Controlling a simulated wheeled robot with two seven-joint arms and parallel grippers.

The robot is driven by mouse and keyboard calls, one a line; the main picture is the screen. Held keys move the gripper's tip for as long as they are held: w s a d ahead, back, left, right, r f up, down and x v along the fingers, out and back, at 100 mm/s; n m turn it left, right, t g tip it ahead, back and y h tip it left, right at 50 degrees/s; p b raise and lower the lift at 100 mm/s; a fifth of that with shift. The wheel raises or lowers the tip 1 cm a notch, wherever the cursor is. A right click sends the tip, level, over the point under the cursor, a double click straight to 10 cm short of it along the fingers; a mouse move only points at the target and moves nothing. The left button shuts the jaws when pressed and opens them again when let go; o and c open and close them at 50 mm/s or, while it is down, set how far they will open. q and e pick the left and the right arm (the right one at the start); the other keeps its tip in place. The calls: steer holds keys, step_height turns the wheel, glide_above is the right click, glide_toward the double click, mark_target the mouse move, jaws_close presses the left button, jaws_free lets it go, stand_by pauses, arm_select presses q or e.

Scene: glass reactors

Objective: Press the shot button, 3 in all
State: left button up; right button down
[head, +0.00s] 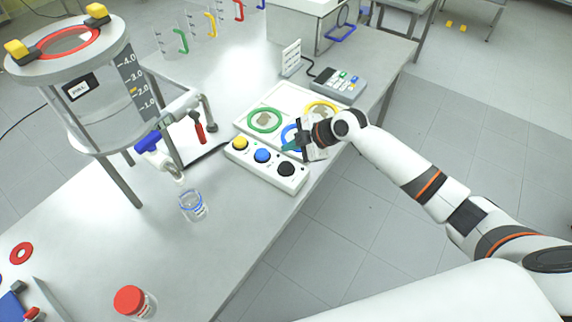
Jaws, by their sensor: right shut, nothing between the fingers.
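A white button box (266,168) lies on the grey bench. It carries a yellow button (240,143), a blue button (262,156) and a black button (286,169) in a row. Any labels beside them are too small to read. My right gripper (290,147) is shut and empty. Its tips appear just behind the box, near the blue and black buttons, in front of a white tray. I cannot tell how high the tips are above the box. My left gripper is not in view.
A white tray (246,115) with green, blue and yellow rings lies behind the box. A glass reactor (100,115) stands at left, with a beaker (192,206) below it. A red-lidded jar (130,301) stands near the front. A keypad device (338,85) sits at the back right.

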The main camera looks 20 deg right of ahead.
stand_by(0.3)
step_height(320, 180, up, 4)
steer(key=m+p, duration=0.7)
steer(key=m, duration=2.9)
steer(key=shift+p, duration=0.3)
steer(key=shift+f, duration=0.15)
